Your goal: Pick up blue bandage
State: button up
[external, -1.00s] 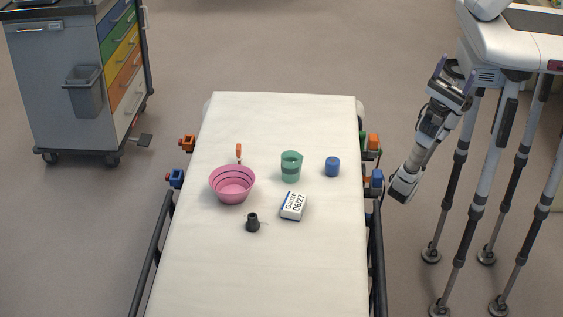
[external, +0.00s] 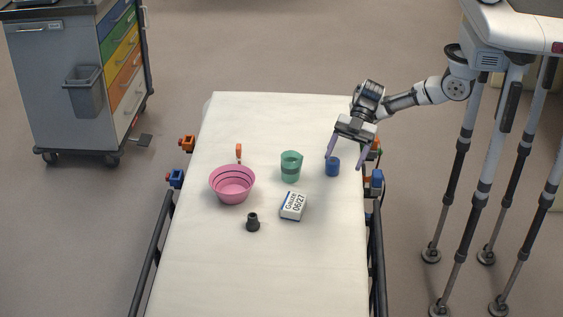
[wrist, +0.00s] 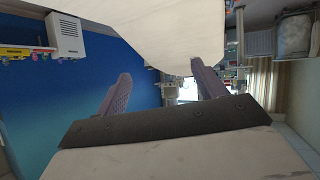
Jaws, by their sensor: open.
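The blue bandage (external: 332,168) is a small upright blue roll on the right side of the white stretcher sheet. My gripper (external: 346,161) points down over the right edge of the stretcher. Its two purple fingers are spread wide, with nothing between them that I can make out. The left fingertip overlaps the top of the bandage in the external view; I cannot tell whether they touch. The wrist view shows the open fingers (wrist: 160,84) against the room, and I cannot make out the bandage there.
A green cup (external: 290,167) stands left of the bandage. A white gauze box (external: 293,206), a pink bowl (external: 232,185), a small black item (external: 252,223) and an orange item (external: 239,153) are also on the sheet (external: 250,275). The front of the sheet is clear.

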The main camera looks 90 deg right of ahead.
jog(key=w+d+f+m+g+h+p, duration=0.1)
jog(key=w+d+f+h, duration=0.2)
jog(key=d, duration=0.4)
jog(key=w+d+f+m+g+h, duration=0.1)
jog(key=d+f+m+h, duration=0.15)
jog(key=d+f, duration=0.3)
jog(key=m+g+h+p, duration=0.1)
jog(key=g+h, duration=0.2)
jog(key=h, duration=0.3)
send_over(334, 161)
notch_tip(334, 161, down, 3)
jog(key=f, duration=0.8)
jog(key=shift+s+d+f+b, duration=0.1)
jog(key=shift+s+f+b, duration=0.1)
jog(key=shift+b, duration=0.1)
jog(key=shift+w+f+p, duration=0.2)
jog(key=shift+f+p, duration=0.3)
jog(key=shift+f, duration=2.35)
jog(key=c, duration=1.1)
